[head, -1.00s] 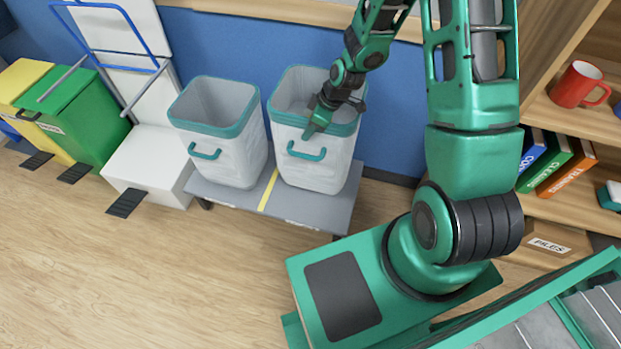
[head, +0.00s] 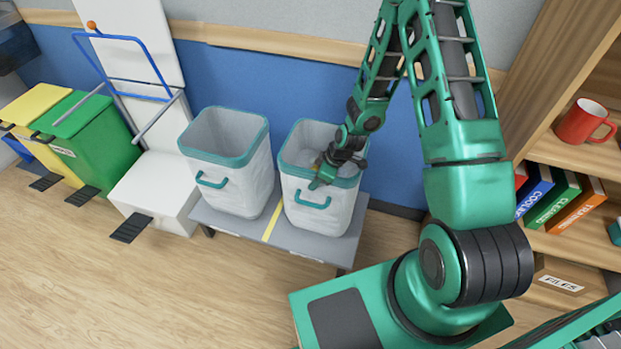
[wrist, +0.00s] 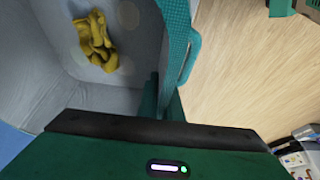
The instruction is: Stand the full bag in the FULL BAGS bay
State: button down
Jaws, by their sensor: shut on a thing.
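Two white fabric bags with teal rims and front handles stand upright side by side on a low grey bench (head: 290,240). My gripper (head: 325,178) is at the front rim of the right bag (head: 325,215), shut on that rim. In the wrist view the gripper (wrist: 165,100) pinches the teal rim beside the handle. A crumpled yellow cloth (wrist: 96,42) lies inside this bag; much of its floor shows. The left bag (head: 230,185) stands apart from it, and its bottom is hidden. Labels on the bench's front edge are too small to read, so I cannot tell which bay is FULL BAGS.
A yellow stripe (head: 272,218) divides the bench between the bags. Left of it stand a white pedal unit (head: 158,185) with a blue hoop, a green bin (head: 100,140) and a yellow bin (head: 38,103). A shelf with a red mug (head: 586,121) is at right. The front floor is clear.

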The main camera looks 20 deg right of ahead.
jog(key=shift+f, duration=0.25)
jog(key=c, duration=1.9)
grip_release()
jog(key=shift+f, duration=0.1)
jog(key=shift+c, duration=0.2)
jog(key=v, duration=1.2)
